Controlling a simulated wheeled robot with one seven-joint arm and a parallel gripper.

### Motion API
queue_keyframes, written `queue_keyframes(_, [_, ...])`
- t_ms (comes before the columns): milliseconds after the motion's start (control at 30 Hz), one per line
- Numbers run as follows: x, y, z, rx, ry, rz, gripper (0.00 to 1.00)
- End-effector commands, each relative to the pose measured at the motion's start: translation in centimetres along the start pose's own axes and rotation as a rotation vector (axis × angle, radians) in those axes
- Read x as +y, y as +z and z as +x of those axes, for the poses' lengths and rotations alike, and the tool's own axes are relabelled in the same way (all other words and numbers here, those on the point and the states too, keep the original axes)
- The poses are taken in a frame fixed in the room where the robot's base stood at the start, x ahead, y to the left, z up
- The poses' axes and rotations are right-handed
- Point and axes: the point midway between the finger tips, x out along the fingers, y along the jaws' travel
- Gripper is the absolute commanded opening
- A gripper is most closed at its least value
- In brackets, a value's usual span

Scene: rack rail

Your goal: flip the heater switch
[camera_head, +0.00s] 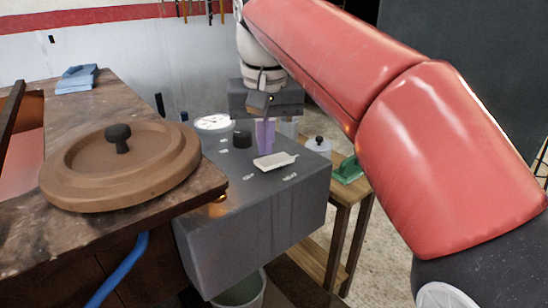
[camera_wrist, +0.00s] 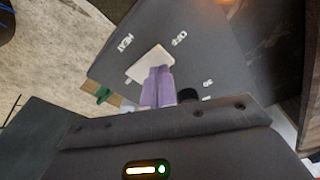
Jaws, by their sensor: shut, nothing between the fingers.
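The heater switch (camera_head: 275,162) is a white paddle on top of a grey control box (camera_head: 255,235). Small OFF and HEAT labels are printed beside it, OFF at the left and HEAT at the right in the head view. I cannot clearly tell which way the switch is tipped. My gripper (camera_head: 264,151) has purple fingers, shut and empty, pointing down just behind the switch. In the wrist view my gripper (camera_wrist: 160,70) overlaps the near edge of the switch (camera_wrist: 148,60); I cannot tell whether they touch.
A round gauge (camera_head: 214,123) and a black knob (camera_head: 242,139) sit on the box, left of my gripper. A brown lid (camera_head: 120,165) lies on the worktop at left. A wooden stand (camera_head: 345,205) holds a green object (camera_head: 348,170). A bucket (camera_head: 240,292) is below the box.

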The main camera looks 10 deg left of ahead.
Motion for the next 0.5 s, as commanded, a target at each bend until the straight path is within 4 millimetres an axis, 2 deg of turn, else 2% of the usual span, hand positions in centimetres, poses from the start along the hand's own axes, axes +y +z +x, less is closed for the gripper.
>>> queue_keyframes(500, [0.01, 0.08, 0.46, 0.000, 0.000, 0.000, 0.00])
